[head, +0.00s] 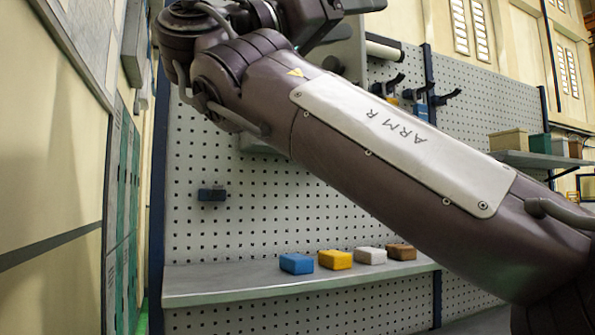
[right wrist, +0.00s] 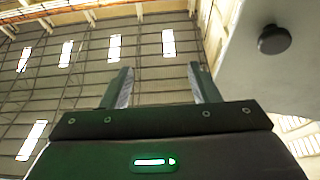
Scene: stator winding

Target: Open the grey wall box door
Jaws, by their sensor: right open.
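A pale grey surface, likely the wall box door (right wrist: 285,75), fills the right side of the right wrist view. A dark round knob (right wrist: 273,39) sticks out of it. My right gripper (right wrist: 160,80) is open and empty, its two fingers pointing up in that view, left of the knob and apart from it. My arm hides much of the box. The left gripper is out of view.
My right arm crosses the head view. Behind it stands a perforated panel (head: 230,235) with a small dark block (head: 212,195) and black hooks (head: 445,97). A shelf (head: 215,288) holds blue (head: 296,263), yellow (head: 335,260), white (head: 370,256) and brown (head: 401,252) blocks.

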